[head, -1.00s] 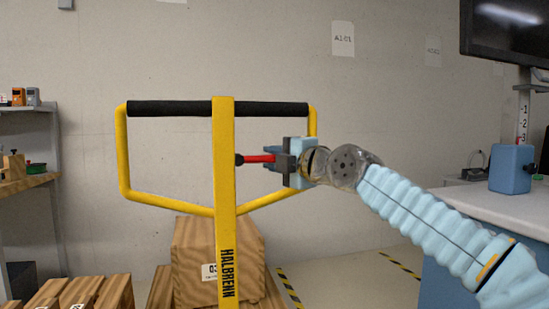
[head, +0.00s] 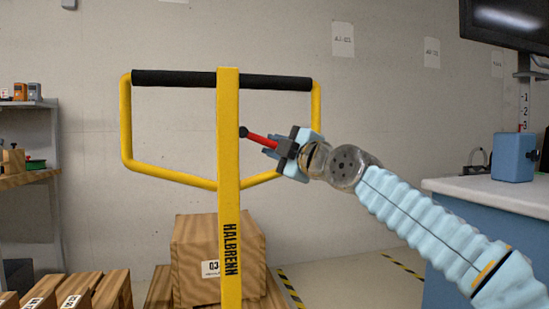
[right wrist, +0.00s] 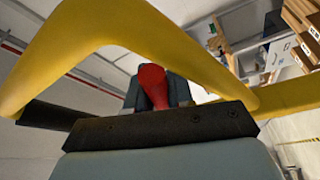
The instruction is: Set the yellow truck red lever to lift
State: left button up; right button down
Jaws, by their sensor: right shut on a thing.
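The yellow truck's handle (head: 228,180) stands upright in front of me, a yellow loop with a black grip bar (head: 170,78) and a central post marked HALBRENN. The red lever (head: 262,140) comes from a dark pivot on the right side of the post and slants down to the right. My right gripper (head: 285,150) is shut on the lever's outer end. In the right wrist view the red lever (right wrist: 153,85) sits between the fingers, with the yellow frame close around it. The left gripper is not in view.
A wooden crate (head: 205,260) stands behind the post, with more wooden boxes (head: 75,292) at the lower left. A shelf (head: 35,178) is at the left. A white-topped blue counter (head: 490,195) with a blue box (head: 514,157) is at the right.

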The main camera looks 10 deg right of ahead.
jog(key=shift+f, duration=0.1)
jog(key=c, duration=1.1)
grip_release()
